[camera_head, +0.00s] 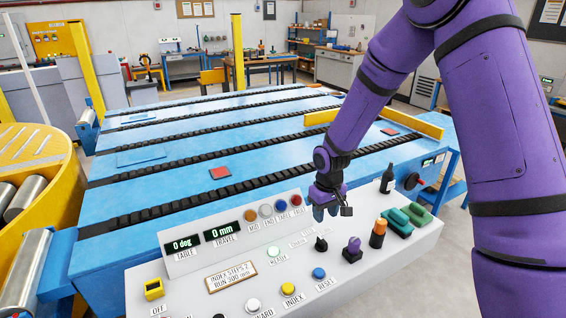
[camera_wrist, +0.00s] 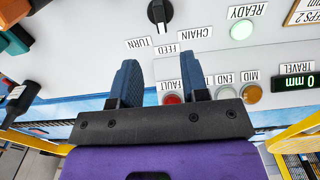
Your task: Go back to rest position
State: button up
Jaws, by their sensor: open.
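My gripper (camera_head: 331,206) hangs over the back part of the grey control console (camera_head: 215,291). In the wrist view its two blue fingers (camera_wrist: 160,76) are spread apart with nothing between them. A black selector switch (camera_wrist: 160,12) labelled TURN, FEED and CHAIN lies just beyond the fingertips in that view. It shows in the head view (camera_head: 321,244) below my gripper. The fingers cover part of the FAULT and END lamp row. The READY lamp (camera_wrist: 241,28) looks pale green. The displays (camera_head: 184,244) read 0 deg and 0 mm.
The console bears a yellow switch (camera_head: 154,289), INDEX (camera_head: 288,289) and RESET (camera_head: 319,273) buttons, a purple-topped knob (camera_head: 353,248), an orange-topped item (camera_head: 378,233), green items (camera_head: 417,215) and a dark bottle (camera_head: 387,178). Behind is a blue conveyor table (camera_head: 150,178) with a yellow rail (camera_head: 424,126).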

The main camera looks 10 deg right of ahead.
jog(key=s+d+r+m+t, duration=0.15)
jog(key=s+r, duration=0.35)
jog(key=r, duration=0.7)
jog(key=s+d+r+t, duration=0.1)
jog(key=s+d+r, duration=0.3)
jog(key=r, duration=0.7)
jog(key=s+r+t, duration=0.1)
jog(key=s+r, duration=0.2)
jog(key=s, duration=0.3)
jog(key=s+d+r+m, duration=0.1)
jog(key=s+r, duration=0.2)
jog(key=s, duration=0.4)
jog(key=s+r+m+t, duration=0.1)
jog(key=s+r, duration=0.3)
jog(key=s, duration=0.3)
jog(key=shift+s+d+t, duration=0.15)
jog(key=shift+s+t, duration=0.05)
jog(key=shift+t, duration=0.15)
